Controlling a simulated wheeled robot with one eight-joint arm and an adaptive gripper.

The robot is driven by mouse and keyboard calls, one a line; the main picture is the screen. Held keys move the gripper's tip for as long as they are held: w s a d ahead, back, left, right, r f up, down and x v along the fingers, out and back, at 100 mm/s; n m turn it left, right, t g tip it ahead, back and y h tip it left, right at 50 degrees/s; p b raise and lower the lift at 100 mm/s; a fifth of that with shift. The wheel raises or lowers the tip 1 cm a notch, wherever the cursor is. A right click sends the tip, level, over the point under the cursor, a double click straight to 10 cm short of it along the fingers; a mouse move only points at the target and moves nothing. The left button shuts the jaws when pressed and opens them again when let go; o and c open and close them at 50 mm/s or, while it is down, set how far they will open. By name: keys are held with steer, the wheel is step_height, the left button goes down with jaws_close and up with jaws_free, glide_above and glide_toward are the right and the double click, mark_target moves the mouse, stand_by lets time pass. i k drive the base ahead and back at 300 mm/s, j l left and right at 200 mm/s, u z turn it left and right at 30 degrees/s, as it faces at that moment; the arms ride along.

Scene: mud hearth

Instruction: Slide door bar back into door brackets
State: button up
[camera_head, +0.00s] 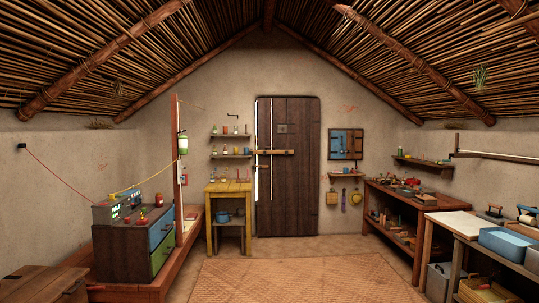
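A dark plank door (299,195) stands in the far wall. A light wooden door bar (284,152) lies level across the door's upper left part, near its left edge. Its left end reaches about the door's left edge, and its right end stops near the middle of the door. Small dark marks on the bar may be brackets, but they are too small to tell. Bright slits show along the door's left side. My gripper is not in view.
A woven mat (300,278) covers the clear floor before the door. A yellow table (228,188) stands left of the door. A dark cabinet (130,250) is at left, and a workbench (420,200) with shelves runs along the right wall.

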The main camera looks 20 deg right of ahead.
mark_target(291, 152)
steer(key=i+l+z, duration=0.3)
steer(key=i, duration=0.6)
steer(key=i+z, duration=0.3)
steer(key=i, duration=6.8)
